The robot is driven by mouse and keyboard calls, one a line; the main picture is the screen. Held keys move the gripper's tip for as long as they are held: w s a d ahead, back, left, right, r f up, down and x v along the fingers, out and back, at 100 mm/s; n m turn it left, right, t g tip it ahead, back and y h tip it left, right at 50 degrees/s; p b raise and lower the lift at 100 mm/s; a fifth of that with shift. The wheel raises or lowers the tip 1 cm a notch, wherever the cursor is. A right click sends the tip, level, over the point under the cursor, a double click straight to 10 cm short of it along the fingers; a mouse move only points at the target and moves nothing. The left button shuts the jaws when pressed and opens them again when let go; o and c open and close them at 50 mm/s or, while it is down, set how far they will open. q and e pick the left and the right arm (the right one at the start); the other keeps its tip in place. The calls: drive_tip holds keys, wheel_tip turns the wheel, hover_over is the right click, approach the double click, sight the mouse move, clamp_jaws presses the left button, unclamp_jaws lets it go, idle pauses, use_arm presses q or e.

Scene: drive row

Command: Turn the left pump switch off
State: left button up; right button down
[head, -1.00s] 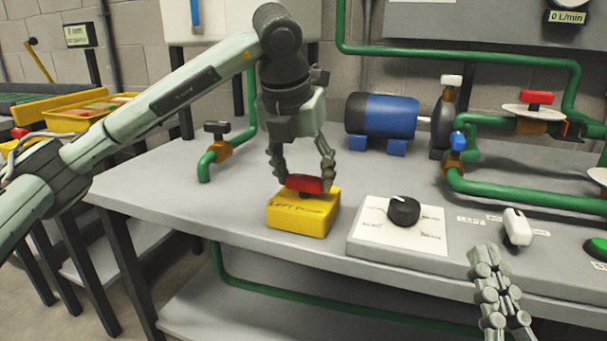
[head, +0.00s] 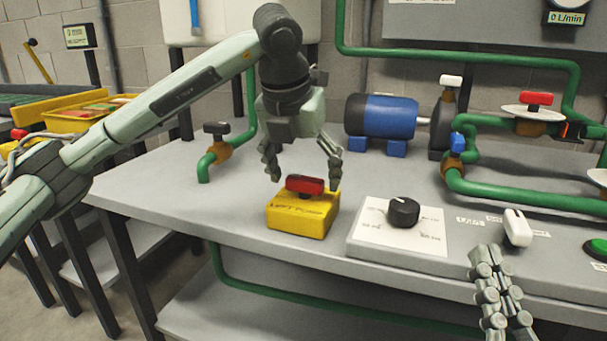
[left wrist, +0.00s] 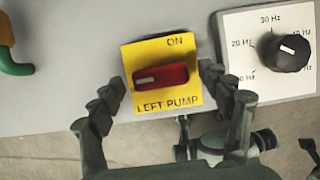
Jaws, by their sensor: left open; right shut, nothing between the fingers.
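The left pump switch is a yellow box (head: 300,218) with a red handle (head: 304,185) on top, near the bench's front edge. In the left wrist view the red handle (left wrist: 160,77) lies nearly crosswise, its white mark toward the left. "ON" (left wrist: 174,41) is printed at the upper right of the yellow plate, and "LEFT PUMP" below the handle. My left gripper (head: 303,172) is open just above the switch, its fingers spread on either side of the handle and apart from it. My right gripper (head: 487,256) is shut and empty at the lower right, by the white lever (head: 517,228).
A black dial (head: 404,211) on a white plate stands right of the switch. A blue motor (head: 381,116) and green pipes (head: 530,193) are behind. A black-handled valve (head: 217,128) is at back left. The bench (head: 165,190) is clear left of the switch.

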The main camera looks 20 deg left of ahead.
use_arm(q)
drive_tip(key=v, duration=1.2)
drive_tip(key=shift+s+f, duration=0.1)
